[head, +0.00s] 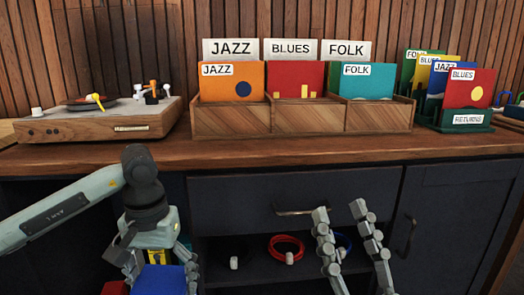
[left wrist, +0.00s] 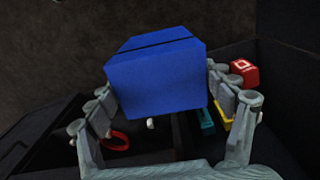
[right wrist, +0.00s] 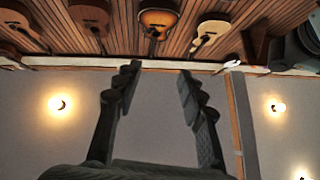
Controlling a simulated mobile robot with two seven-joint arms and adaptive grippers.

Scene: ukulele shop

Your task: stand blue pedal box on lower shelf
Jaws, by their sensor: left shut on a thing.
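The blue pedal box (head: 168,281) is between the fingers of my left gripper (head: 160,270), low in front of the cabinet at the bottom of the head view. In the left wrist view the blue box (left wrist: 155,75) fills the space between the fingers, with a dark line across its top. My left gripper is shut on it. The lower shelf (head: 255,272) is the dark open space under the drawer, partly hidden by my arms. My right gripper (head: 341,210) is open and empty, fingers pointing up in front of the drawer.
A red cable coil (head: 286,249) lies between dark and blue coils on the shelf. A red box (left wrist: 244,73), a yellow box (left wrist: 222,120) and a teal box (left wrist: 206,121) show beyond the blue box. The drawer handle (head: 295,211) sticks out above the shelf.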

